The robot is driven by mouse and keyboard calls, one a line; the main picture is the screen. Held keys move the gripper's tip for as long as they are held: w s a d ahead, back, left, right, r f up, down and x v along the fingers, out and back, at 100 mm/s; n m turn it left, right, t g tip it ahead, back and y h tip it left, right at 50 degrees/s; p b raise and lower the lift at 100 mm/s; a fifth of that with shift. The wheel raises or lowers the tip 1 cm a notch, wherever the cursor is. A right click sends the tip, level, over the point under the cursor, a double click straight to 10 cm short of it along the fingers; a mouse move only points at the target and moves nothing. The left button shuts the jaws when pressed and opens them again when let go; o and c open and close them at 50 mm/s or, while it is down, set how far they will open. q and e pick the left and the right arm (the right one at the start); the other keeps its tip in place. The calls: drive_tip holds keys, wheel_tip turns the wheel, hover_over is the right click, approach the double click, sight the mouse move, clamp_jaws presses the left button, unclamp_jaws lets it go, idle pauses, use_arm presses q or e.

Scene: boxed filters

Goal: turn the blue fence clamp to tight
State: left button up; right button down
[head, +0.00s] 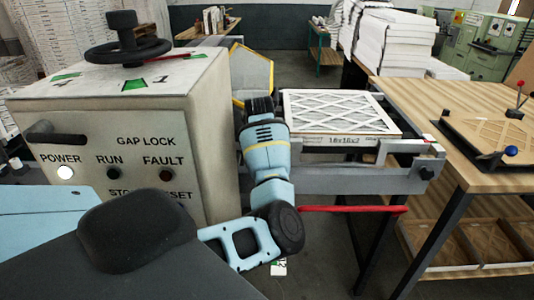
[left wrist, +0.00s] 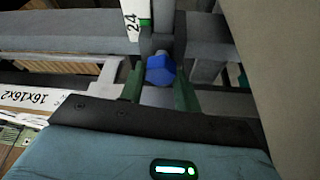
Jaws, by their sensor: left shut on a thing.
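The blue fence clamp (left wrist: 160,70) shows in the left wrist view as a small faceted blue knob beside a grey rail. My left gripper (left wrist: 159,84) has its two dark green fingers on either side of the knob, shut on it. In the head view my light blue left wrist reaches forward between the control box and the filter bed; its fingers and the clamp are hidden there. The tight mark and how far the clamp is turned cannot be made out. My right gripper is in neither view.
The control box (head: 180,110) with a black handwheel (head: 125,50) stands close left of my wrist. A pleated filter (head: 335,112) lies on the grey frame to the right. A wooden table (head: 460,95) with a jig (head: 490,140) stands further right. A white scale marked 24 (left wrist: 134,20) is above the clamp.

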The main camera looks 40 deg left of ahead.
use_arm(q)
drive_tip(key=shift+a+m+h, duration=0.1)
drive_tip(key=shift+m+h, duration=0.3)
drive_tip(key=shift+m, duration=0.6)
drive_tip(key=o, duration=1)
drive_tip(key=shift+c, duration=0.2)
drive_tip(key=a+v, duration=0.1)
drive_tip(key=v, duration=0.6)
drive_tip(key=shift+s+d+r, duration=0.3)
drive_tip(key=shift+d+r, duration=0.05)
drive_tip(key=shift+d, duration=0.2)
